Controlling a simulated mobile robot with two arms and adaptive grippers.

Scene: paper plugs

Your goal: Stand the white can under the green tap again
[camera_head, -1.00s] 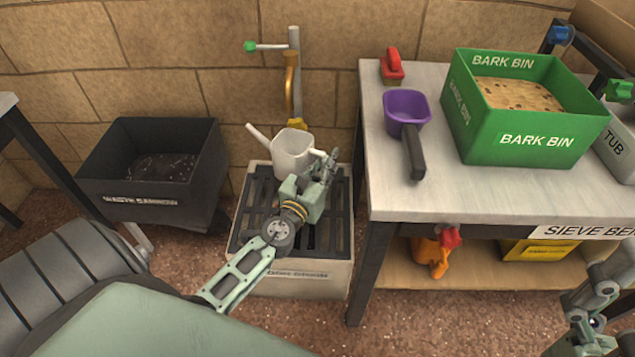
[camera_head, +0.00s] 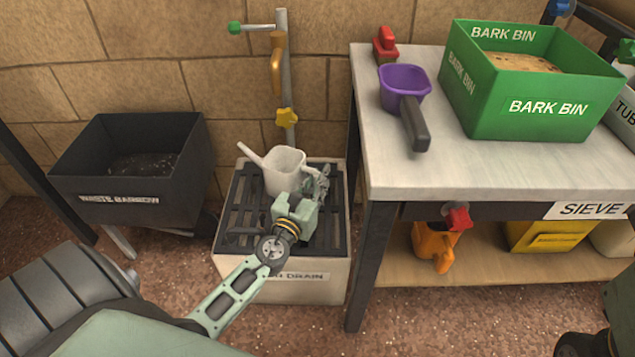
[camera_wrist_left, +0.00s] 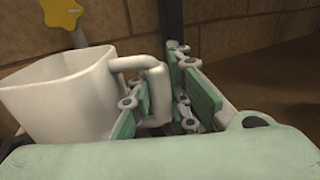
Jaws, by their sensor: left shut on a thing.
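The white can (camera_head: 287,168), with a long spout pointing up and left, is roughly upright over the dark drain grate (camera_head: 240,215). I cannot tell whether its base touches the slats. My left gripper (camera_head: 318,187) is shut on the can's handle, at the can's right side. In the left wrist view the handle (camera_wrist_left: 157,88) of the can (camera_wrist_left: 62,95) sits between the green finger pads (camera_wrist_left: 170,100). The green tap knob (camera_head: 236,28) is on a side arm at the top of the wall pipe (camera_head: 283,50), behind and above the can. My right gripper's fingers are out of frame.
An orange lever (camera_head: 277,62) and yellow star knob (camera_head: 287,118) are on the pipe. A waste barrow (camera_head: 125,185) stands left of the drain. A bench (camera_head: 440,170) stands close on the right, with a purple scoop (camera_head: 404,90) and green bark bin (camera_head: 490,115).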

